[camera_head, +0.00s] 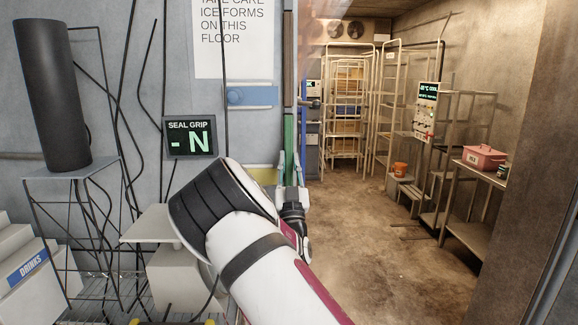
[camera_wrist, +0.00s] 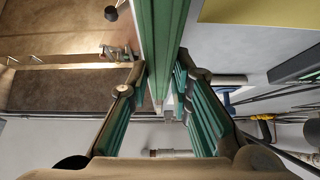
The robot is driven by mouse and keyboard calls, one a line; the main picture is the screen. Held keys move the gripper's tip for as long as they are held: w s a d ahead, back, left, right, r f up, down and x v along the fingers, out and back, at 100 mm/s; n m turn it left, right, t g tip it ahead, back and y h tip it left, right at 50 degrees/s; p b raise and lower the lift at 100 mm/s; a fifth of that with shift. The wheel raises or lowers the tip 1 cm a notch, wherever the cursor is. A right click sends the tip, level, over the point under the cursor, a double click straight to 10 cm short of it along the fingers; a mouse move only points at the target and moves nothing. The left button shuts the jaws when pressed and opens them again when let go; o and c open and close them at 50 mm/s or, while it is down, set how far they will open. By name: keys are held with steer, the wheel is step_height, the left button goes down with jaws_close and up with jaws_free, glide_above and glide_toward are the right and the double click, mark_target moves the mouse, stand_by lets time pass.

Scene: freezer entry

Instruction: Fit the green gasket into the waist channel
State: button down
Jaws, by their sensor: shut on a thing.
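The green gasket (camera_head: 289,135) is a narrow upright strip along the door's edge in the head view. In the wrist view the green gasket (camera_wrist: 163,30) runs in from the top between my fingers. My gripper (camera_head: 291,175) is at the strip's lower visible part, partly hidden by my own arm. In the wrist view my gripper (camera_wrist: 160,82) has its teal-padded fingers on either side of the strip, shut on it. A brown and grey edge strip (camera_head: 288,60) continues above the green. I cannot make out the waist channel or how deep the gasket sits.
A display (camera_head: 190,137) reads "SEAL GRIP -N". A blue latch plate (camera_head: 250,96) is on the door (camera_head: 270,30). A black cylinder (camera_head: 52,90) stands on a wire stand at left.

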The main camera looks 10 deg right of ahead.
steer(key=shift+w+d+b, duration=0.2)
steer(key=shift+w+b, duration=0.3)
steer(key=shift+w, duration=0.55)
steer(key=c, duration=1.4)
jaws_free()
steer(key=shift+o, duration=0.2)
steer(key=v, duration=1.2)
steer(key=shift+c, duration=0.3)
